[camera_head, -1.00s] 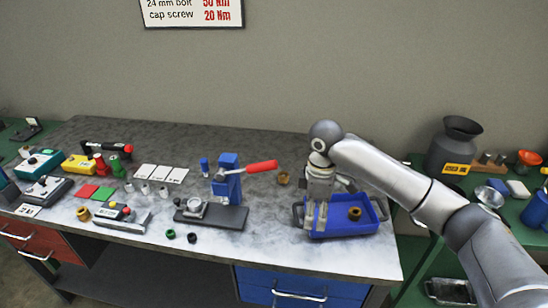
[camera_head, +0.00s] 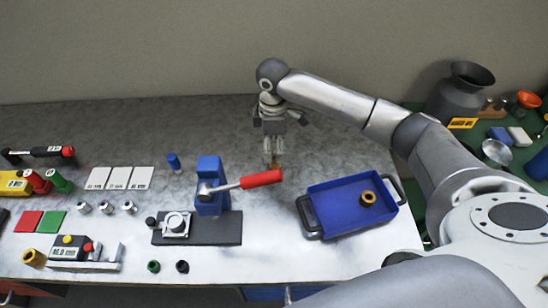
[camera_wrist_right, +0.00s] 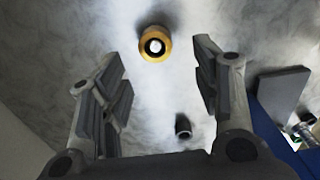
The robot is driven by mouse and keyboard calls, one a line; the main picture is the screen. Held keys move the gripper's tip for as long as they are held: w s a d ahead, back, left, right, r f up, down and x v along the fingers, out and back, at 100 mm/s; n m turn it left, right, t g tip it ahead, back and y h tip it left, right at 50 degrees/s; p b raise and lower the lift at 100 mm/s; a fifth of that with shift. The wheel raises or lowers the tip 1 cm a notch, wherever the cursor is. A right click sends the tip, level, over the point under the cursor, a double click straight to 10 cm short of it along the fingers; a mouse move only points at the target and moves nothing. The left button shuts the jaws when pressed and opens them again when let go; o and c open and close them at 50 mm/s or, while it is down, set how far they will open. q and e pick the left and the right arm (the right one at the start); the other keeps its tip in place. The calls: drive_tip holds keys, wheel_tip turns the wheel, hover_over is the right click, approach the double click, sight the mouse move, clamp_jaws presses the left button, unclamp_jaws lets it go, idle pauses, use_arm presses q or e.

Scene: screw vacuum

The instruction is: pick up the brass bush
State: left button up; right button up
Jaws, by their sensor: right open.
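A brass bush (camera_wrist_right: 155,45) stands on the grey bench top in the right wrist view, its round hole facing up. It lies beyond and between my fingertips, not touched. In the head view it is mostly hidden beneath my right gripper (camera_head: 271,155), which points down behind the red-handled press. That gripper is open and empty; its two fingers also show in the right wrist view (camera_wrist_right: 163,75). Another brass bush (camera_head: 367,198) stands in the blue tray (camera_head: 331,190), and a third brass piece (camera_head: 34,258) is at the front left. My left gripper is not in view.
The blue press (camera_head: 211,180) with its red handle (camera_head: 262,179) stands just in front of my right gripper. A small dark cylinder (camera_wrist_right: 183,125) is near the fingers in the wrist view. The bench behind the press is mostly clear.

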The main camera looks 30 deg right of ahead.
drive_tip(key=f, duration=0.2)
drive_tip(key=f+p, duration=0.1)
drive_tip(key=f, duration=0.2)
drive_tip(key=shift+w+d+f+p, duration=0.1)
drive_tip(key=shift+d+f+p, duration=0.25)
drive_tip(key=shift+f, duration=0.25)
drive_tip(key=shift+c, duration=0.7)
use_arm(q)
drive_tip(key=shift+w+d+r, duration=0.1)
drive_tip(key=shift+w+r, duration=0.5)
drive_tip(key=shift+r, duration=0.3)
use_arm(e)
drive_tip(key=c, duration=1.1)
